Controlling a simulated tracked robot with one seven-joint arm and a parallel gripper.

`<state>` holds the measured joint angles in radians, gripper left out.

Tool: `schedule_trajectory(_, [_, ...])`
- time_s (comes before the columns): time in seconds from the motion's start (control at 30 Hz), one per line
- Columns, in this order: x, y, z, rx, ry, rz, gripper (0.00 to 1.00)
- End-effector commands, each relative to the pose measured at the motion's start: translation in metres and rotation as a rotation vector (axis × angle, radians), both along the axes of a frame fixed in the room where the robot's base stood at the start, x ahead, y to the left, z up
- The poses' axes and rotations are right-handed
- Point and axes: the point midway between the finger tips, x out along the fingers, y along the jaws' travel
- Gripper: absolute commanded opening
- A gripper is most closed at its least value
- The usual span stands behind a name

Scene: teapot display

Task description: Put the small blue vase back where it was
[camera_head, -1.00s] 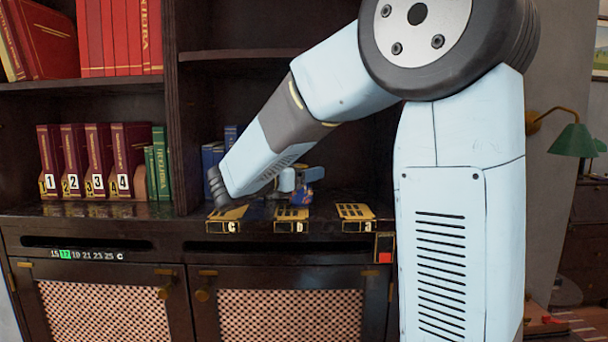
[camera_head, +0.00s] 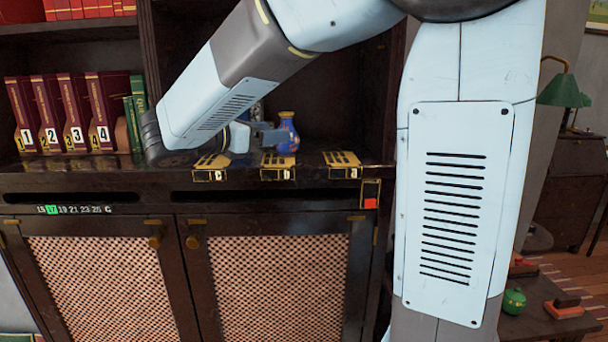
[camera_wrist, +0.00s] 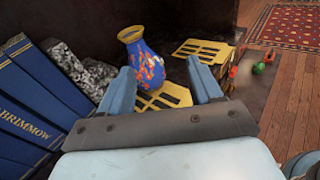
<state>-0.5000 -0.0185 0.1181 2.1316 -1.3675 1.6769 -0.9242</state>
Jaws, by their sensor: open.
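The small blue vase (camera_head: 287,133), with a yellow neck and orange-red patches, stands upright on the cabinet shelf behind the middle yellow plate (camera_head: 279,161), which bears a letter. In the wrist view the vase (camera_wrist: 143,60) stands just beyond my gripper (camera_wrist: 168,82), nearer the left finger, with the plate (camera_wrist: 163,97) beside its base. My gripper (camera_head: 270,134) is open, its fingers spread and nothing held between them. In the head view it is small and partly hidden by the arm, just left of the vase.
Yellow plates (camera_head: 211,163) and (camera_head: 343,160) flank the middle one. Blue books (camera_wrist: 35,100) and a grey rough object (camera_wrist: 85,73) stand left of my gripper in the wrist view. Numbered red books (camera_head: 60,115) stand on the shelf's left.

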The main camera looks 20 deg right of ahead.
Motion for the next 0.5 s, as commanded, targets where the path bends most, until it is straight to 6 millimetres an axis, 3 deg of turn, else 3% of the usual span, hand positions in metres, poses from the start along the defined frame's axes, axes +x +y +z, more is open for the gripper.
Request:
schedule_trajectory(0.1, [-0.029,-0.041,-0.014,0.201,-0.058,-0.095,0.64])
schedule_trajectory(0.2, [-0.057,-0.068,-0.032,0.395,-0.126,-0.189,0.64])
schedule_trajectory(0.33, [-0.091,-0.088,-0.053,0.624,-0.231,-0.312,0.64])
schedule_trajectory(0.5, [-0.132,-0.099,-0.078,0.922,-0.401,-0.491,0.64])
